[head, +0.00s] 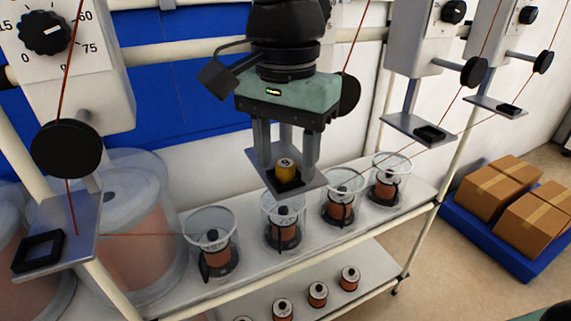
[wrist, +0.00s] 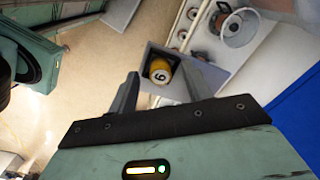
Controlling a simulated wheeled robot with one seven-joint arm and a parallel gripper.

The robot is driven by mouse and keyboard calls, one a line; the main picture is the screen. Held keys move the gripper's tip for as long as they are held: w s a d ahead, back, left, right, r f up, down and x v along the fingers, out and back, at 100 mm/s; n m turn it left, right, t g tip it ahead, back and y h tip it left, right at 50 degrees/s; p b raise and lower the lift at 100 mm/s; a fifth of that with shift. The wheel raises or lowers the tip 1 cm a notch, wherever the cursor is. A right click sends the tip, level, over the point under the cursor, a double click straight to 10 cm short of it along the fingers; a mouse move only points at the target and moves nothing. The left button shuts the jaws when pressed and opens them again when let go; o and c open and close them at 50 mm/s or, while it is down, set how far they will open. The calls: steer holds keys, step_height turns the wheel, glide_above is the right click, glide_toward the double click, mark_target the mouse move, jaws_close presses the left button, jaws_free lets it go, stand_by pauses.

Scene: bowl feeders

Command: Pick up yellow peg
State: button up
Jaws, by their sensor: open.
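The yellow peg (head: 285,168) is a short yellow cylinder with a pale top that has a dark centre. It stands in a black square holder (head: 288,184) on a grey metal plate (head: 260,172). My gripper (head: 286,160) is above the plate, its two grey fingers apart on either side of the peg. In the wrist view the peg (wrist: 160,72) shows just beyond the open fingertips of my gripper (wrist: 160,84), and no contact is visible. The head view does not show clearly how far the fingertips are from the plate.
Clear cups with copper-coloured spools (head: 210,240) line the shelf (head: 170,270) below. Other grey plates with empty black holders (head: 38,250) (head: 430,133) stick out left and right. Thin red cords cross the rack. Cardboard boxes (head: 500,185) sit on a blue pallet at right.

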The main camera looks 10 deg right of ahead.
mark_target(285, 163)
steer(key=c, duration=1.1)
steer(key=shift+o, duration=0.2)
steer(key=shift+r, duration=0.1)
steer(key=shift+r+p, duration=0.6)
steer(key=shift+r, duration=0.05)
step_height(285, 163, up, 2)
steer(key=shift+r+p, duration=0.25)
steer(key=shift+p, duration=0.75)
steer(key=s+d+p, duration=0.2)
steer(key=s, duration=0.6)
steer(key=s+d+p, duration=0.2)
steer(key=s+p, duration=0.1)
steer(key=s, duration=0.6)
steer(key=shift+d+f, duration=0.2)
steer(key=shift+d, duration=0.15)
